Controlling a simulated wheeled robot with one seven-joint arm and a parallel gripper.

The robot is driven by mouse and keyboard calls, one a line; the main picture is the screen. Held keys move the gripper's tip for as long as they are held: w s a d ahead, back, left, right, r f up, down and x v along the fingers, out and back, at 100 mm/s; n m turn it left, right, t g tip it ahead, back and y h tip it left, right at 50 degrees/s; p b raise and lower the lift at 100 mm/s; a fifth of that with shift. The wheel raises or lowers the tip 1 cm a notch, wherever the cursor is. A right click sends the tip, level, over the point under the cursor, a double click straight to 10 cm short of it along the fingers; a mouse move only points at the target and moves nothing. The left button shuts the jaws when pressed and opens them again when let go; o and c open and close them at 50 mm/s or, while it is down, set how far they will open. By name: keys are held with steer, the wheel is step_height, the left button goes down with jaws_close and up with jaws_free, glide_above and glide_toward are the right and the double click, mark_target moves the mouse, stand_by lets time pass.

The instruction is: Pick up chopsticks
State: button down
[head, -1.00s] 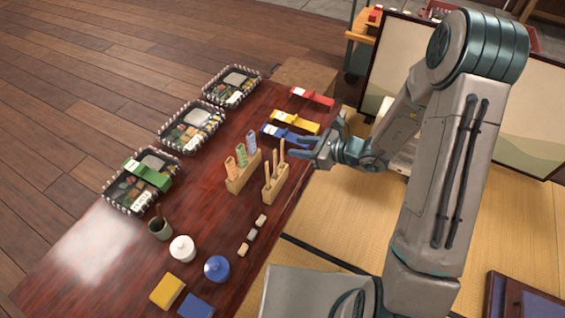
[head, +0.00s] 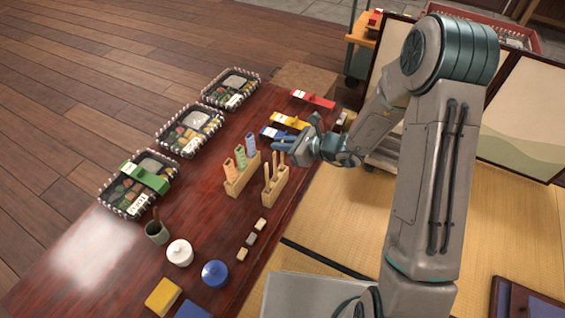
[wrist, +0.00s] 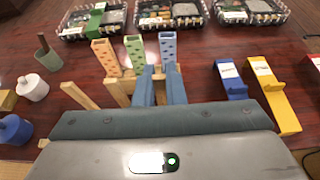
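Light wooden chopsticks (head: 267,167) stand upright in a small wooden holder (head: 271,193) on the dark red table. In the wrist view, pale wooden sticks (wrist: 80,96) show to the left of my fingers; the rest of the holder is largely hidden by my gripper. My gripper (head: 281,147) hovers at the far right end of the holder, close to the stick tops. In the wrist view its two blue-grey fingers (wrist: 160,86) are apart.
Patterned orange, green and blue sleeves (head: 241,157) stand in a second wooden block (head: 243,180) just left. Blue (head: 278,134), yellow (head: 290,121) and red (head: 312,99) pieces lie beyond. Bento boxes (head: 190,130) line the far side. Small blocks and lidded pots (head: 180,252) sit nearer.

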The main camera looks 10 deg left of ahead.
step_height(320, 180, up, 10)
steer(key=p, duration=0.4)
step_height(320, 180, up, 8)
steer(key=p, duration=0.6)
steer(key=shift+r+p, duration=0.25)
steer(key=shift+p, duration=0.05)
stand_by(0.4)
